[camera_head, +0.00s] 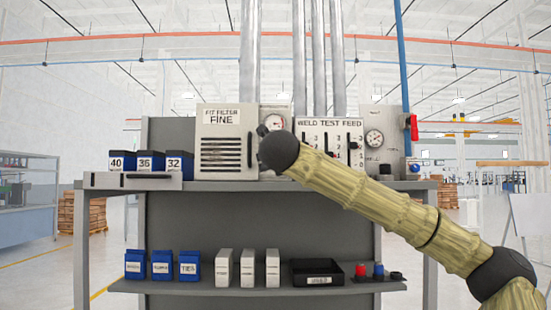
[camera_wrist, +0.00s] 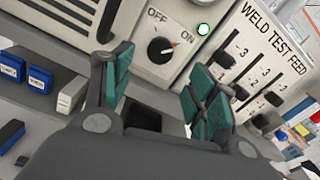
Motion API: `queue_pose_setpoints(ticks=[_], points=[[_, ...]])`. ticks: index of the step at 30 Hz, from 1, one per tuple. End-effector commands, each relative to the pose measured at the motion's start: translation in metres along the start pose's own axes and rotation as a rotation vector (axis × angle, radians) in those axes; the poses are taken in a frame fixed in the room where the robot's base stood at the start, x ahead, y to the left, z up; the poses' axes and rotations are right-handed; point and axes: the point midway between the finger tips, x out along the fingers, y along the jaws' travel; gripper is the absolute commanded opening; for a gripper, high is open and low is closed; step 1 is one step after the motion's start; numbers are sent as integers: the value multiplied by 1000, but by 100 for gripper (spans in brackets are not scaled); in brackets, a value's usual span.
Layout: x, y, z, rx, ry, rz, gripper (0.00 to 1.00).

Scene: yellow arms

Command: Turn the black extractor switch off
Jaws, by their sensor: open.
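The black rotary switch (camera_wrist: 160,50) is in the wrist view, on a pale panel between the printed words OFF and ON. Its pointer mark faces up and right, toward ON. My gripper (camera_wrist: 158,75) is open, with one green-padded finger to the left of the switch and one to the lower right. Nothing is between the fingers, and they appear apart from the switch. In the head view my arm covers the switch and the gripper.
The WELD TEST FEED panel (camera_head: 329,125) with several black sliders stands just right of the switch. The FIT FILTER box (camera_head: 226,150) stands left. Blue numbered bins (camera_head: 151,162) sit further left. A red-handled valve (camera_head: 412,127) is at the right.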

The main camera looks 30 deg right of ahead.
Motion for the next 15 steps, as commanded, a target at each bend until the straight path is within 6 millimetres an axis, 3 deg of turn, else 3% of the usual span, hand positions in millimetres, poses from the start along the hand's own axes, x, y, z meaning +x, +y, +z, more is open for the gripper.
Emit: queue_pose_setpoints(ticks=[9,15], points=[[50,0,3,-1,3,0,58],[70,0,2,-1,1,-1,58]])
